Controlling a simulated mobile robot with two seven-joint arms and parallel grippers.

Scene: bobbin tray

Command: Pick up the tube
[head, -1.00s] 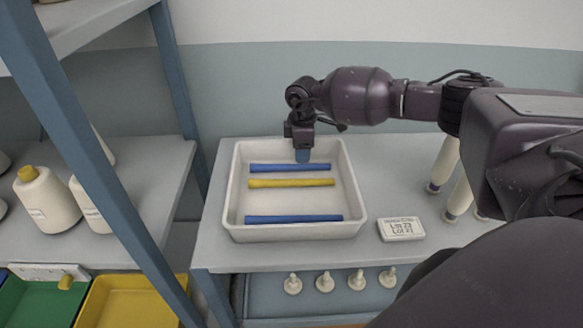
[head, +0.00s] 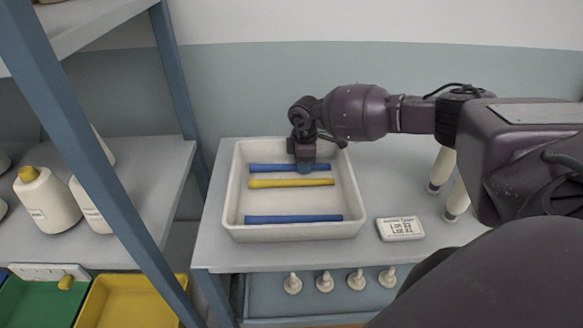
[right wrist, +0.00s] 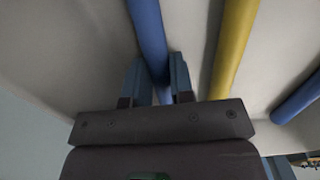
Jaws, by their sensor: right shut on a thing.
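A white tray (head: 237,200) on the table holds two blue tubes and one yellow tube. The rear blue tube (head: 272,168) lies near the tray's back wall. The yellow tube (head: 290,183) lies just in front of it, and the other blue tube (head: 293,219) lies near the front wall. My right gripper (head: 305,170) reaches down into the tray and is shut on the rear blue tube. In the right wrist view the rear blue tube (right wrist: 150,38) runs between the two fingers (right wrist: 158,85), with the yellow tube (right wrist: 233,45) beside them. My left gripper is not in view.
A white label box (head: 400,228) lies right of the tray. Pale bobbins (head: 457,197) stand farther right. A blue shelf post (head: 110,170) rises on the left, near cones (head: 47,200) and a yellow bin (head: 130,303). Several pegs (head: 325,281) sit below the table's front edge.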

